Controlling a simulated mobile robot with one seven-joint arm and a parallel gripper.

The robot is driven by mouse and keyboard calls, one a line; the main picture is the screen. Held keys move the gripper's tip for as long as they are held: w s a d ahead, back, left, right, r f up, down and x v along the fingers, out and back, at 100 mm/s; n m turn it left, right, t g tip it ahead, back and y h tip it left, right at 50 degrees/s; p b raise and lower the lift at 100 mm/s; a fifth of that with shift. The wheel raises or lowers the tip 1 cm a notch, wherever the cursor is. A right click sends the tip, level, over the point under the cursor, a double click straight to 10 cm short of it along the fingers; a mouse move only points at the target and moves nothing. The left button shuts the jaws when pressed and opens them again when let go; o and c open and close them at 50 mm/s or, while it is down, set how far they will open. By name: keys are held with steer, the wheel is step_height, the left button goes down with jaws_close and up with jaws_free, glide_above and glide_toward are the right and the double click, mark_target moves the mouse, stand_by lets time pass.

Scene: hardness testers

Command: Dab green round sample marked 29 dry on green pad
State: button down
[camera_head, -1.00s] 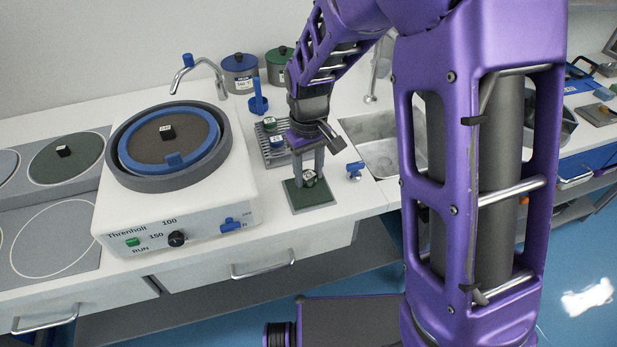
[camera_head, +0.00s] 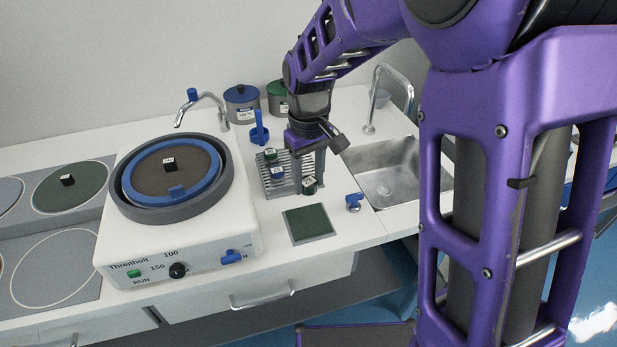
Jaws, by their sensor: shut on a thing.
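My gripper (camera_head: 309,184) is shut on a small round sample (camera_head: 309,187) with a pale top and a dark green side. Its number is too small to read. The gripper points down and holds the sample just behind the green pad (camera_head: 309,223), near the right front corner of the sample rack. I cannot tell exactly how high the sample is above the counter. The green pad is a flat square in a grey frame near the counter's front edge, and nothing lies on it.
The grey slotted rack (camera_head: 284,187) holds a green sample (camera_head: 270,153) and a blue one (camera_head: 277,173). Two lidded pots and a blue stand are behind.

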mark_target(308, 182)
steer(key=shift+w+d+p, duration=0.1)
steer(key=shift+p, duration=1.05)
steer(key=shift+f+p, duration=0.3)
steer(key=shift+p, duration=0.6)
step_height(308, 182, down, 2)
steer(key=p, duration=0.3)
steer(key=shift+f+b, duration=2.05)
steer(key=shift+f, duration=1.1)
steer(key=shift+f+b, duration=0.5)
steer(key=shift+f, duration=0.15)
steer(key=shift+r, duration=0.15)
stand_by(0.3)
steer(key=shift+r+p, duration=2.55)
steer(key=shift+r, duration=0.85)
